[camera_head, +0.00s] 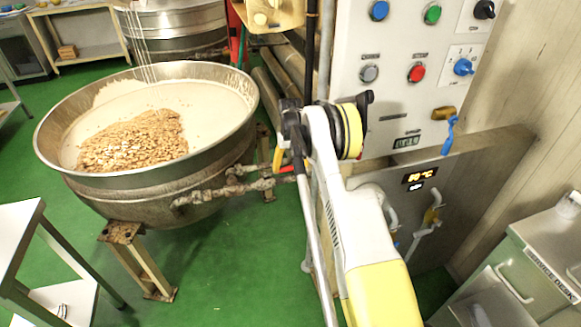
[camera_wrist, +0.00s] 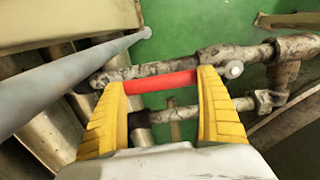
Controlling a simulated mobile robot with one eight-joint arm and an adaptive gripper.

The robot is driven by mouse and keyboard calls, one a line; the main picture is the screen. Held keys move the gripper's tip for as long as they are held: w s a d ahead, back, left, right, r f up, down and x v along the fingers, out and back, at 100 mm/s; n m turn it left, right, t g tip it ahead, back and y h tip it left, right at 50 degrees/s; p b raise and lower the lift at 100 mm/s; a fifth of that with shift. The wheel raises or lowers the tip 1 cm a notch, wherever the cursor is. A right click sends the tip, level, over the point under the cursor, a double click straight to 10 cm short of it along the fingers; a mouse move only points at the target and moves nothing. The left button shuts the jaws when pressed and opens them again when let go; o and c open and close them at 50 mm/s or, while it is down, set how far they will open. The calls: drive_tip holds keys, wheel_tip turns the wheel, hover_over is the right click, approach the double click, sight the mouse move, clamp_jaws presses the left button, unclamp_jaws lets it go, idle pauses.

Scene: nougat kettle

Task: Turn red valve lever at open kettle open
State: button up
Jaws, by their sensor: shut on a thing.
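The red valve lever (camera_wrist: 160,84) lies roughly level across the wrist view, beside the grey pipework. My gripper (camera_wrist: 163,79) has one yellow finger at each end of the visible red stretch and is shut on it. The open kettle (camera_head: 205,165) stands at left in the head view, filled with pale mass and a heap of nuts. A small red part of the lever (camera_head: 286,169) shows by the pipe at the kettle's right side. My arm hides most of the gripper in the head view.
Grey pipes (camera_wrist: 190,63) run close to my fingers. A grey rail (camera_wrist: 70,82) crosses the left of the wrist view. A control cabinet (camera_head: 400,105) stands at right, and a white table (camera_head: 18,225) at left.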

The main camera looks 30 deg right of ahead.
drive_tip(key=o, duration=1.2)
drive_tip(key=shift+o, duration=0.2)
wheel_tip(320, 180, up, 12)
